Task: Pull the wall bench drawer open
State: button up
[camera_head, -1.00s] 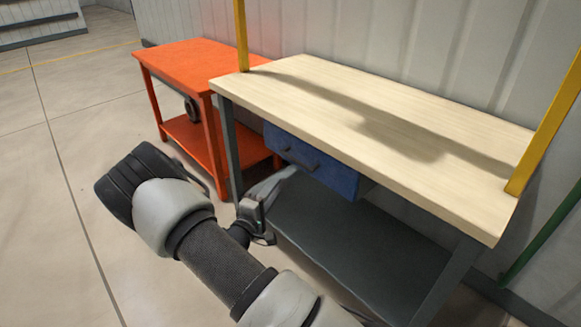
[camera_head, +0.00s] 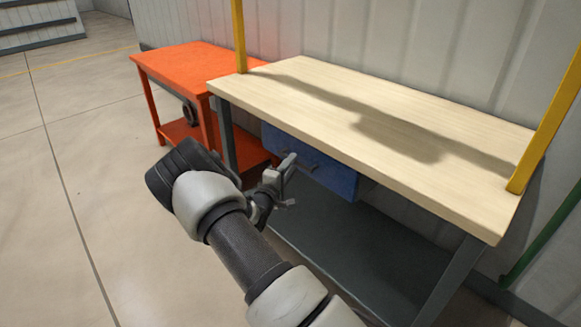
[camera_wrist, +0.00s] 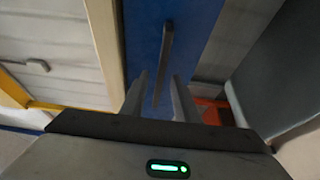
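The blue drawer (camera_head: 338,180) hangs under the left part of the wooden bench top and looks shut. Its dark bar handle is partly hidden by my gripper in the head view. My gripper (camera_head: 288,182) is in front of the drawer's left part. In the wrist view, the blue drawer front (camera_wrist: 198,25) fills the middle and the bar handle (camera_wrist: 166,52) stands out from it. My gripper (camera_wrist: 160,92) is open, its two fingers pointing at the drawer with the handle's near end between them. I cannot tell whether they touch it.
The wooden bench top (camera_head: 420,130) overhangs the drawer, with a grey shelf (camera_head: 345,245) below. Yellow posts (camera_head: 240,35) rise at the bench's ends. An orange table (camera_head: 185,65) stands close on the left. The floor (camera_head: 75,170) at left is clear.

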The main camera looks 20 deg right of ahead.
grip_shut()
jog(key=s+a, duration=0.3)
jog(key=a, duration=0.6)
jog(key=s+a+b, duration=0.1)
jog(key=s+a, duration=0.3)
jog(key=a, duration=0.6)
jog(key=s+a+b, duration=0.1)
jog(key=s+a, duration=0.2)
jog(key=a, duration=0.6)
jog(key=shift+s+a, duration=0.25)
jog(key=shift+a, duration=0.05)
grip_release()
jog(key=shift+a, duration=0.1)
jog(key=p+v, duration=0.1)
jog(key=v, duration=1.6)
jog(key=shift+s+p, duration=0.2)
jog(key=shift+p, duration=0.15)
